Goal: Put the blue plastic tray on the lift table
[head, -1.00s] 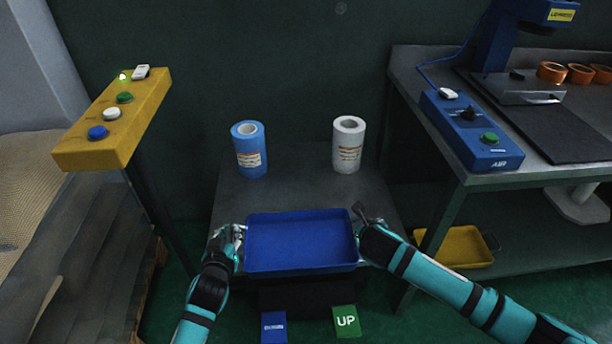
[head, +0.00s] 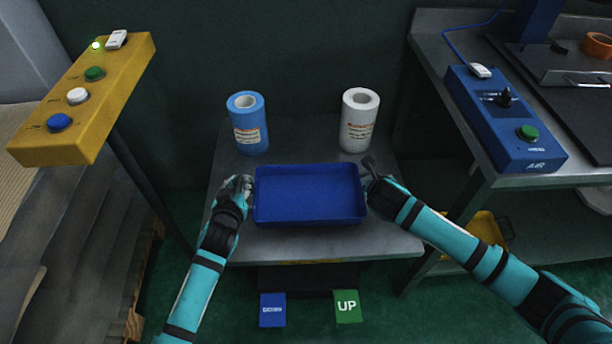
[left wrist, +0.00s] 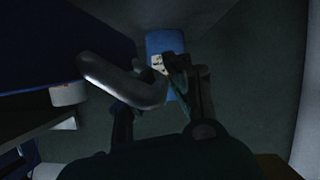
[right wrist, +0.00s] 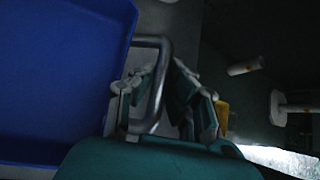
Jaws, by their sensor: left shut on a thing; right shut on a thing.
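The blue plastic tray (head: 310,195) is level and empty over the front half of the grey lift table (head: 380,232). I cannot tell whether it touches the tabletop. My left gripper (head: 243,186) is shut on the tray's left handle, a bent metal bar that shows in the left wrist view (left wrist: 125,82). My right gripper (head: 371,184) is shut on the right handle, which shows in the right wrist view (right wrist: 160,85). The tray's blue side also shows in the right wrist view (right wrist: 60,80).
A blue film roll (head: 248,125) and a white film roll (head: 358,122) stand behind the tray. A yellow button box (head: 85,95) is at left. A bench with a blue control box (head: 505,120) is at right. DOWN (head: 272,310) and UP (head: 348,306) pedals sit below.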

